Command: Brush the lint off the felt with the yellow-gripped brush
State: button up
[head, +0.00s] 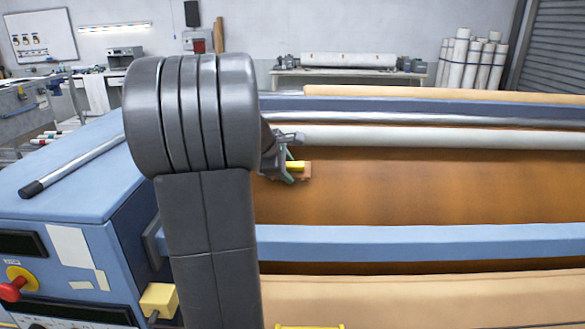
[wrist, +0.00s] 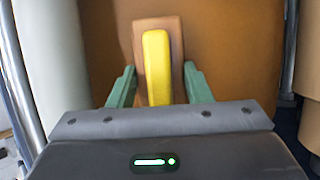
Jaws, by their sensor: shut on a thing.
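The brush has a yellow grip (wrist: 156,60) on a brown block (wrist: 173,27). In the head view its yellow grip (head: 296,166) shows just right of my arm, over the left part of the felt. My gripper (wrist: 158,76), with green fingers, is shut on the brush, one finger on each side of it. It also shows in the head view (head: 291,168), partly behind my arm. The felt (head: 420,186) is a wide orange-brown sheet between the rollers. I cannot make out lint on it, nor tell whether the brush touches it.
A pale roller (head: 440,138) runs behind the felt and a blue rail (head: 430,242) in front. The blue machine housing (head: 75,180) with a black-tipped bar (head: 75,165) stands left. The felt right of the brush is clear.

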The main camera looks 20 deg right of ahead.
aim_at(303, 165)
jog(key=shift+w+a+f, duration=0.1)
jog(key=shift+w+a, duration=0.1)
jog(key=shift+a, duration=0.35)
jog(key=shift+w+a, duration=0.15)
jog(key=shift+a, duration=0.35)
jog(key=shift+w+r+p, duration=0.25)
jog(key=shift+r+p, duration=0.15)
jog(key=shift+p, duration=0.15)
jog(key=shift+s+d+f+p, duration=0.1)
jog(key=shift+s+d+p, duration=0.15)
jog(key=shift+d, duration=0.85)
jog(key=shift+s+d+r+p, duration=0.15)
jog(key=shift+s+d, duration=0.15)
jog(key=shift+d, duration=0.75)
jog(key=shift+s+d+f+p, duration=0.2)
jog(key=shift+s+d, duration=0.1)
jog(key=shift+d, duration=0.8)
jog(key=shift+s+d+p, duration=0.3)
jog(key=shift+d+p, duration=0.05)
jog(key=shift+d, duration=0.6)
jog(key=shift+s+d+p, duration=0.25)
jog(key=shift+d+p, duration=0.05)
jog(key=shift+d, duration=0.65)
jog(key=shift+s+d+p, duration=0.3)
jog(key=shift+d+p, duration=0.05)
jog(key=shift+d, duration=0.9)
jog(key=shift+a, duration=0.1)
